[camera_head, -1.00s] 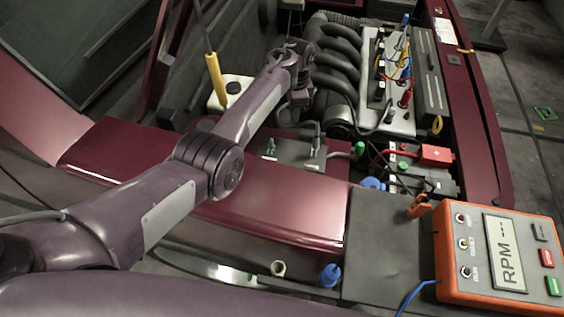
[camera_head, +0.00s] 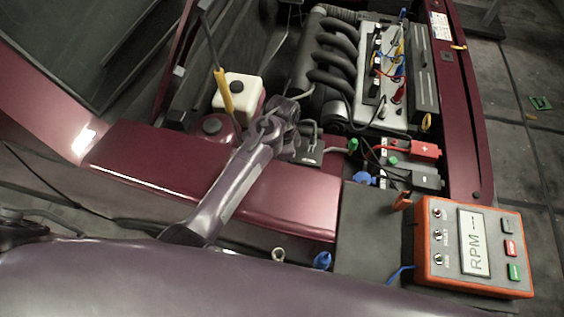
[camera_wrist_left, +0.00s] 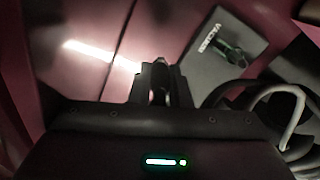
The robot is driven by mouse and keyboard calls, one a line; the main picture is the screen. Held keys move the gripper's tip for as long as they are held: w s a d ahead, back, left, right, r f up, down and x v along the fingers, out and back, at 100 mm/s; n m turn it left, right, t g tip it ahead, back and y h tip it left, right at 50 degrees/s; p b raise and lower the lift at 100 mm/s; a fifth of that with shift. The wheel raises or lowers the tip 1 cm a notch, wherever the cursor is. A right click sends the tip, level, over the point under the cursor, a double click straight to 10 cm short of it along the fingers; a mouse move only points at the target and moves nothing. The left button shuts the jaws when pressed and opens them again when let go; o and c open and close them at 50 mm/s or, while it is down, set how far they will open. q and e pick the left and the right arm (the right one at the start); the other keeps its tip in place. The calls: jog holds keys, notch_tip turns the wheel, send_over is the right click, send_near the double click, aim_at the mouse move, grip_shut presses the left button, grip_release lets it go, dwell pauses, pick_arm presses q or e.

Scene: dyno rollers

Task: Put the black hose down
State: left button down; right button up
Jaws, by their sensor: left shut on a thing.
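My left gripper (camera_head: 287,150) is over the front of the engine bay, beside a grey plate (camera_head: 312,158). In the left wrist view the gripper (camera_wrist_left: 160,72) is shut on a small dark piece of the black hose (camera_wrist_left: 158,97), dim between the fingers. The rest of that hose cannot be made out there. The fingers are over glossy maroon bodywork, left of the grey plate (camera_wrist_left: 212,70), which carries lettering and a black fitting (camera_wrist_left: 232,52). Whether the held piece touches anything cannot be told. My right gripper is not in view.
A white tank (camera_head: 243,90) and a yellow-handled rod (camera_head: 224,92) stand left of the gripper. The engine (camera_head: 385,85) is behind. Red and black clamps (camera_head: 425,150) are to the right. An orange RPM meter (camera_head: 472,250) lies front right. Loose curved hoses (camera_wrist_left: 270,92) show in the wrist view.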

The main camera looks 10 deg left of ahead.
pick_arm(q)
jog(key=shift+w+f, duration=0.1)
jog(key=shift+f, duration=0.7)
notch_tip(320, 180, down, 3)
jog(key=shift+f, duration=0.15)
jog(key=shift+s+f+p, duration=0.15)
jog(key=shift+s+p, duration=0.05)
jog(key=shift+p, duration=0.4)
jog(key=shift+f, duration=0.2)
jog(key=shift+f, duration=0.1)
jog(key=c, duration=1.4)
grip_release()
jog(key=shift+o, duration=0.2)
notch_tip(320, 180, up, 12)
jog(key=shift+r+b, duration=0.15)
jog(key=shift+b, duration=0.2)
